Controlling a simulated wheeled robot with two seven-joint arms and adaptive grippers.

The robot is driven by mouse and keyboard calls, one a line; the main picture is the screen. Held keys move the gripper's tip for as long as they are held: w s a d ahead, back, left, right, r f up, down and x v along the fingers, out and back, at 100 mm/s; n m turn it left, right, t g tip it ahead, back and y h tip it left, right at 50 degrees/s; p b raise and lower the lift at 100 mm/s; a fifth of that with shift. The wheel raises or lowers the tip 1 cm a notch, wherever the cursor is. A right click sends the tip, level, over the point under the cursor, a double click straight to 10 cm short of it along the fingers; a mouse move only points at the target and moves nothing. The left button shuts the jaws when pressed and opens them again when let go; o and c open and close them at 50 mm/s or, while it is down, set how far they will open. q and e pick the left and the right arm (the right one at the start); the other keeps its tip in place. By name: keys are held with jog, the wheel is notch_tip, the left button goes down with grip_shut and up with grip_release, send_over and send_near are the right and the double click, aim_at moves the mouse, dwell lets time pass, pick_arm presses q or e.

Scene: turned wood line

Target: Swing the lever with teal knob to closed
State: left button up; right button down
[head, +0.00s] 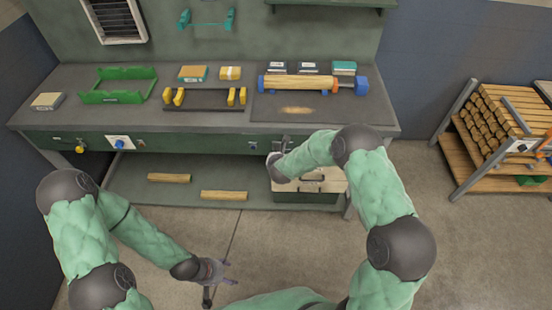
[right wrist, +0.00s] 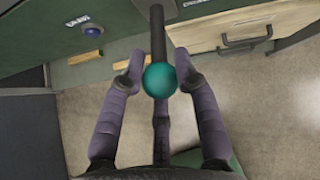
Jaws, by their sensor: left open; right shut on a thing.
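The lever's teal knob (right wrist: 160,80) sits at the end of a dark rod (right wrist: 157,32) that runs up toward the bench front in the right wrist view. My right gripper (right wrist: 160,74) is shut on the teal knob, with a finger on each side of it. In the head view my right gripper (head: 275,165) is at the bench's front edge, right of centre; the knob is hidden there. My left gripper (head: 222,272) is open and empty, low over the floor in front of the bench.
The bench front carries a blue knob (head: 119,145) and a yellow knob (head: 80,149). A box with a handle (head: 305,196) stands below my right forearm. Two wooden rods (head: 224,195) lie on the lower shelf. A wood rack (head: 510,120) stands right. Floor between is clear.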

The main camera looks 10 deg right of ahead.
jog(key=shift+w+d+r, duration=0.15)
jog(key=shift+w+r, duration=0.2)
jog(key=shift+r, duration=0.5)
jog(key=c, duration=0.9)
grip_release()
jog(key=shift+s, duration=0.1)
jog(key=shift+s, duration=0.1)
jog(key=v, duration=1.1)
jog(key=shift+r, duration=0.3)
